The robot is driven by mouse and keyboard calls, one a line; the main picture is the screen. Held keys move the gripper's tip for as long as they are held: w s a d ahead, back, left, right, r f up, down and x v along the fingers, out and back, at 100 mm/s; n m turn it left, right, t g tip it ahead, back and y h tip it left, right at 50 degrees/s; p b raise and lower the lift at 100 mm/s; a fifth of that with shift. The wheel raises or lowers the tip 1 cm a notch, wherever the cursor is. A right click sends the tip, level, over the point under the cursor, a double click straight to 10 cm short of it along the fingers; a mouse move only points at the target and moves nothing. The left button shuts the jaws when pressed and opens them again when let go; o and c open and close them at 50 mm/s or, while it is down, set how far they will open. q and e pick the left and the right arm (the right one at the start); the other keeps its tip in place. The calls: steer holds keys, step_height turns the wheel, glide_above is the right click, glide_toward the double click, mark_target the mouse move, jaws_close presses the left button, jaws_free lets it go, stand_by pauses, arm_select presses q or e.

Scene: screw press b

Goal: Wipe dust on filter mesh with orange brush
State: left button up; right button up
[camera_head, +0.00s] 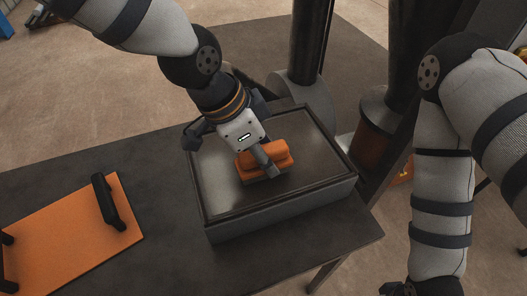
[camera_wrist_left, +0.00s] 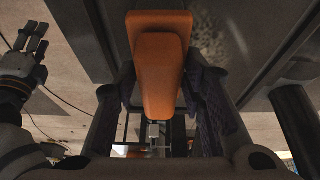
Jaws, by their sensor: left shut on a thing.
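The orange brush (camera_head: 265,158) is in my left gripper (camera_head: 260,160), over the filter mesh (camera_head: 310,155) in its grey frame on the dark table. In the head view the brush is low over the mesh, near its middle; I cannot tell whether it touches. In the left wrist view the brush's orange body (camera_wrist_left: 160,60) sits between the two fingers. A pale speckled patch (camera_wrist_left: 209,38), which looks like dust, shows beside the brush. My right gripper (camera_head: 408,288) is partly seen at the bottom edge of the head view, away from the mesh; its fingers are cut off.
An orange board (camera_head: 60,235) with black handles lies on the table at the left. Dark press columns (camera_head: 310,40) stand behind the framed mesh. The table (camera_head: 150,165) is clear between board and frame.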

arm_select(q)
steer(key=shift+f, duration=0.65)
arm_select(e)
steer(key=shift+s+f, duration=0.1)
arm_select(q)
steer(key=w, duration=0.2)
steer(key=w+a+b, duration=0.1)
steer(key=shift+w+f, duration=0.3)
steer(key=shift+f, duration=0.05)
steer(key=shift+w+a+r, duration=0.1)
steer(key=shift+w+a, duration=0.1)
steer(key=shift+w, duration=0.1)
arm_select(e)
steer(key=shift+s+f+g, duration=0.4)
steer(key=shift+s+f, duration=0.35)
steer(key=shift+s, duration=0.15)
arm_select(q)
steer(key=shift+r, duration=0.1)
